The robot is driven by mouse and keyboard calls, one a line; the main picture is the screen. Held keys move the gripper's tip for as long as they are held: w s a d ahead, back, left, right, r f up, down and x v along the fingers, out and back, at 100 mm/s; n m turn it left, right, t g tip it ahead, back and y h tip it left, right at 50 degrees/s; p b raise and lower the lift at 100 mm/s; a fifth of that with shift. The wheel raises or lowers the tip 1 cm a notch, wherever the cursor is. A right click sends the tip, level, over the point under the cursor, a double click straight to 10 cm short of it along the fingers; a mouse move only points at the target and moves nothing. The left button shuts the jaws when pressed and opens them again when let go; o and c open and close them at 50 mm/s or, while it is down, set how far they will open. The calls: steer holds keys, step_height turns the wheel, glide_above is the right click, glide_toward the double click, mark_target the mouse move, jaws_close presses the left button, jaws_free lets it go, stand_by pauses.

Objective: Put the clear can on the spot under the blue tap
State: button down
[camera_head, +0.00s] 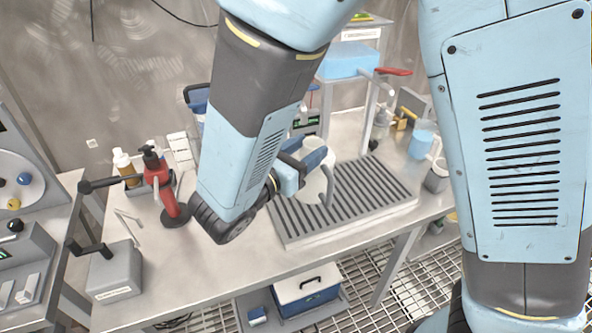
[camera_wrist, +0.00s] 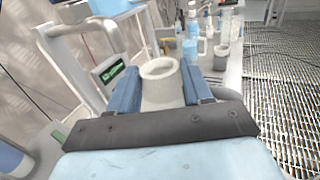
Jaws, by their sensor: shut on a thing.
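My gripper (camera_head: 303,165) is shut on the clear can (camera_head: 313,186), a pale, cloudy vessel with a side handle. In the wrist view the can (camera_wrist: 161,88) sits between the two blue jaw pads, its round mouth facing up. In the head view it is over the left part of the slatted drip tray (camera_head: 372,190); I cannot tell whether it touches the tray. No blue tap shows clearly. A blue part (camera_head: 193,92) at the back is mostly hidden by my arm.
A light blue cup (camera_head: 421,144) and a grey mug (camera_head: 437,176) are at the right. A grey box with a black handle (camera_head: 114,270) is at the front left. The bench front is clear.

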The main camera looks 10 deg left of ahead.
steer(key=w+f, duration=0.1)
steer(key=f, duration=0.1)
steer(key=w+a+f, duration=0.1)
steer(key=f, duration=0.1)
steer(key=w+a+f, duration=0.1)
steer(key=shift+w+a+f, duration=0.25)
steer(key=shift+w+f, duration=0.15)
steer(key=shift+f, duration=1.55)
steer(key=shift+c, duration=2.4)
jaws_free()
steer(key=v, duration=1.2)
